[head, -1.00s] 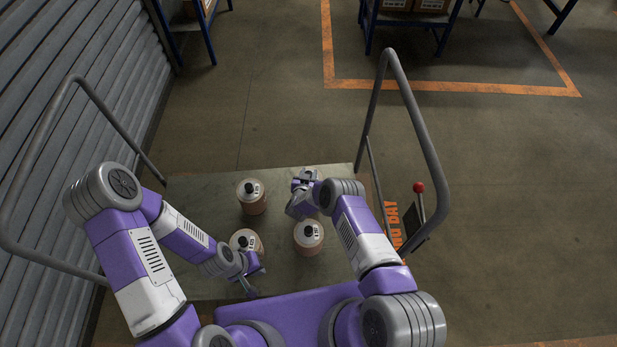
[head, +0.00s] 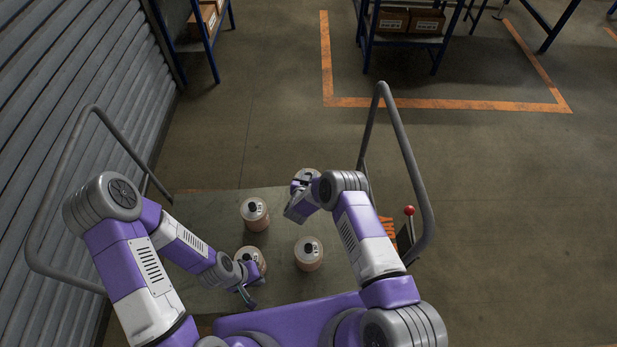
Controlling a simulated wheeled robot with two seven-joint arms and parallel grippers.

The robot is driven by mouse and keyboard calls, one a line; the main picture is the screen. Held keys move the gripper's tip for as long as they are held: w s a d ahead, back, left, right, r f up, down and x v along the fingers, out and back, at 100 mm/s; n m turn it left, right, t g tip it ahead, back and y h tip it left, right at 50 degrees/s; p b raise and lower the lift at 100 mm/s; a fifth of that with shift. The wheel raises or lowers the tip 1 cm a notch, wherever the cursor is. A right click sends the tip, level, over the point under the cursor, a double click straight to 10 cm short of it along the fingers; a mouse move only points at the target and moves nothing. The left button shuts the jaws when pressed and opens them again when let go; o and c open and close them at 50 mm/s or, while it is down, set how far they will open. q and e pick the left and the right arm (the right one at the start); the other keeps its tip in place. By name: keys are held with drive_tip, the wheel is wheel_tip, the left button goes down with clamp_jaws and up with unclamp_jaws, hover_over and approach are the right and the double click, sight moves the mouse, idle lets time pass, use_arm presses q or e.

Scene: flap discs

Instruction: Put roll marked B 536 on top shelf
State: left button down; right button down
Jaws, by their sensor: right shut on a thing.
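Several rolls stand on a flat grey platform (head: 200,225) in front of me. One roll (head: 256,214) is at the back middle, one (head: 309,254) is at the front right, and one (head: 252,258) is partly behind my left gripper. My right gripper (head: 301,183) is shut on another roll (head: 306,174) at the back right, which it partly hides. The markings on the rolls are too small to read. My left gripper (head: 255,286) is low beside the front left roll; its jaw opening cannot be made out.
Grey rails (head: 60,190) and (head: 402,150) rise at the platform's sides. A red-knobbed lever (head: 409,211) stands at the right. Blue shelves with boxes (head: 408,20) stand at the back. A ribbed shutter (head: 85,80) lines the left. Open floor lies beyond the platform.

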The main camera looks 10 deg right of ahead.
wheel_tip(320, 180, up, 24)
drive_tip(key=p, duration=1.6)
drive_tip(key=shift+w+d, duration=0.1)
